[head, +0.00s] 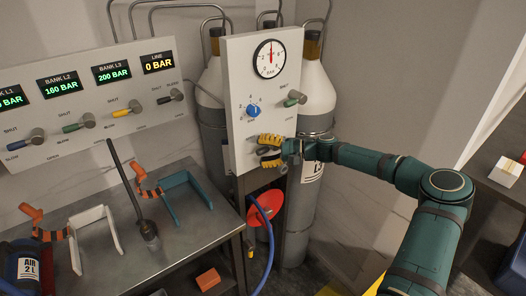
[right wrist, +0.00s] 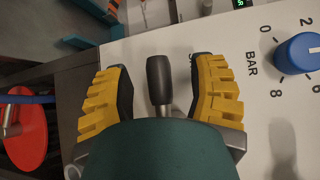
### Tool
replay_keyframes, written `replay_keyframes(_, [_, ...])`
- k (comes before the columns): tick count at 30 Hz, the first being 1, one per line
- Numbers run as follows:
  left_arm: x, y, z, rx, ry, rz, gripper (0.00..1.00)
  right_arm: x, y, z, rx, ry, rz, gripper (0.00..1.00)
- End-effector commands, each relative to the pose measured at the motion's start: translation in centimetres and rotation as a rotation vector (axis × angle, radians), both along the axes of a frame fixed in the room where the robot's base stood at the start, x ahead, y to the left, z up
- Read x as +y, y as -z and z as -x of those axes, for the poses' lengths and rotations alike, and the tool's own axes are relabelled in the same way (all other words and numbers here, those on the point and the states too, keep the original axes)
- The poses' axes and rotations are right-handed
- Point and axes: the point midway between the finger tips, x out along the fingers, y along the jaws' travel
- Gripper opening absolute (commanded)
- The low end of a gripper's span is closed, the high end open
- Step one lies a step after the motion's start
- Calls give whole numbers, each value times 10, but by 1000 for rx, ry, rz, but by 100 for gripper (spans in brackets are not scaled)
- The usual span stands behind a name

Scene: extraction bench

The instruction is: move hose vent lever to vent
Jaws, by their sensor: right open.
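A white panel (head: 236,60) carries a dial gauge (head: 270,58), a blue knob (head: 253,110) and a green-handled lever (head: 294,98). My right gripper (head: 269,151) is at the panel's lower part, below the blue knob. In the right wrist view its yellow finger pads stand open on either side of a black-handled lever (right wrist: 160,80), with a gap on both sides. This lever is probably the hose vent lever; its label is hidden behind the gripper. In the head view the gripper mostly covers it. My left gripper is not in view.
A red disc (head: 265,207) and a blue hose (head: 270,240) hang below the panel. Grey cylinders (head: 316,122) stand behind it. A steel bench (head: 185,238) with clamps is at left, under a valve board (head: 30,108) with several levers and displays.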

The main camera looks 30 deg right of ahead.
Motion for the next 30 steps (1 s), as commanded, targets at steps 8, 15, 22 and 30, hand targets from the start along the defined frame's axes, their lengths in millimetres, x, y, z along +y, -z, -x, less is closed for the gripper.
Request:
replay_keyframes(8, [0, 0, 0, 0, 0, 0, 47, 1, 1, -1, 1, 0, -1, 57])
replay_keyframes(15, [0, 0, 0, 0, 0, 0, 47, 1, 1, -1, 1, 0, -1, 0])
replay_keyframes(22, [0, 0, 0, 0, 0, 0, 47, 1, 1, -1, 0, 0, 9, 0])
replay_keyframes(30, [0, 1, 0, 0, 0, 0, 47, 1, 4, -1, -6, 1, 83, 0])
